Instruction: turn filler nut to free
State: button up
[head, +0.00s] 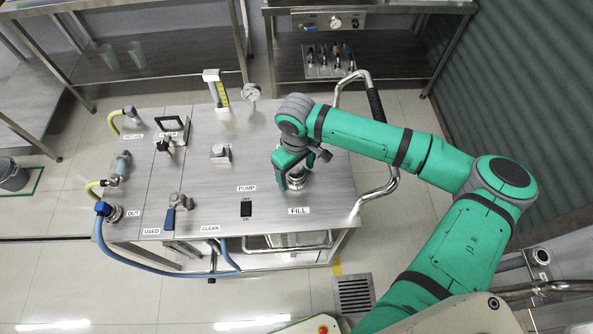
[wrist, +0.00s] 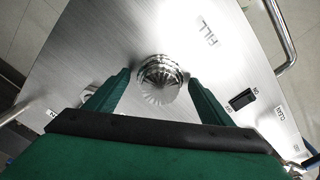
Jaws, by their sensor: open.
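The filler nut (wrist: 158,80) is a round, ribbed metal fitting on the steel skid top, close to the FILL label (wrist: 210,32). In the head view the filler nut (head: 296,182) shows just below my gripper, partly hidden by it. My gripper (head: 287,168) is over the right part of the skid. In the wrist view my gripper (wrist: 158,88) is open, with one green finger on each side of the nut. Both fingers appear apart from it. I cannot tell how far the fingertips are above the skid top.
The skid top (head: 330,190) carries a black PUMP switch (head: 246,208), a valve with a blue handle (head: 176,208), a gauge (head: 251,92) and a yellow-marked sight column (head: 217,90). A bent metal handrail (head: 375,192) runs along its right end. A blue hose (head: 125,254) hangs in front.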

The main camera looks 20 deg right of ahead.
jog(key=shift+f, duration=0.1)
jog(key=c, duration=1)
jog(key=shift+c, duration=0.2)
